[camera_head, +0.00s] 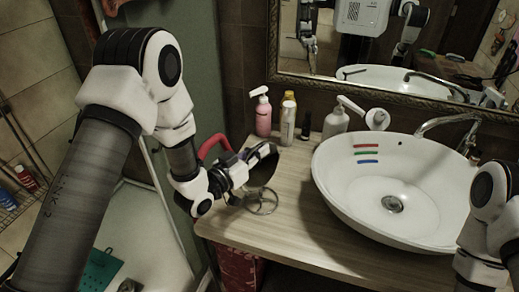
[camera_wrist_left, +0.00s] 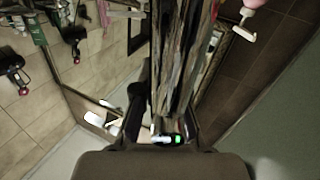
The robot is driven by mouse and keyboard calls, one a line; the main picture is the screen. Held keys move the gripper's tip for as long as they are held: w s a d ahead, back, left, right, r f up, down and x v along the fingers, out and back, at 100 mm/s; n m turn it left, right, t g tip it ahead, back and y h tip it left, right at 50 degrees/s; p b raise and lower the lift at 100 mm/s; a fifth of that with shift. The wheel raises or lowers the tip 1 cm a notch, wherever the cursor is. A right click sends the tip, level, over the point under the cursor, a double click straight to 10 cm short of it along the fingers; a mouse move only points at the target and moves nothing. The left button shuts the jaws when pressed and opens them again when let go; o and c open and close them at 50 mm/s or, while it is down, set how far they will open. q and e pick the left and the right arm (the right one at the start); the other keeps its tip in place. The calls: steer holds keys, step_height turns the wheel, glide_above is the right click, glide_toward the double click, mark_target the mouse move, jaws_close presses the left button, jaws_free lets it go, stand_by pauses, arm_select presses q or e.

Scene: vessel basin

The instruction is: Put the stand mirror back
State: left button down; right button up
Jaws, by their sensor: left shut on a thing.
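The stand mirror (camera_head: 263,170) shows as a dark disc with a ring-shaped base (camera_head: 262,203) below it, near the left end of the wooden counter. My left gripper (camera_head: 259,155) is shut on the stand mirror, near its upper part. The base is over or on the counter; I cannot tell if it touches. In the left wrist view, the stand mirror (camera_wrist_left: 175,65) is a long reflective streaked shape seen nearly edge-on, rising between the fingers of my left gripper (camera_wrist_left: 160,122). My right gripper is out of view; only part of my right arm shows at bottom right.
The white basin (camera_head: 335,192) with coloured strips and a faucet (camera_head: 447,122) fill the counter's right side. A pink pump bottle (camera_head: 263,114), a white bottle (camera_head: 288,124) and a white pump bottle (camera_head: 335,122) stand at the back under the wall mirror (camera_head: 330,60). The counter's front (camera_head: 290,235) is bare.

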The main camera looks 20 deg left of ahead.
arm_select(q)
steer(key=c, duration=1.6)
jaws_free()
steer(key=shift+w, duration=0.1)
steer(key=o, duration=0.4)
steer(key=shift+s+r, duration=0.2)
steer(key=shift+s, duration=0.2)
steer(key=shift+a+f, duration=0.15)
steer(key=b+v, duration=0.3)
steer(key=v, duration=0.8)
steer(key=shift+s+b, duration=0.3)
steer(key=shift+s, duration=0.05)
steer(key=shift+a, duration=0.1)
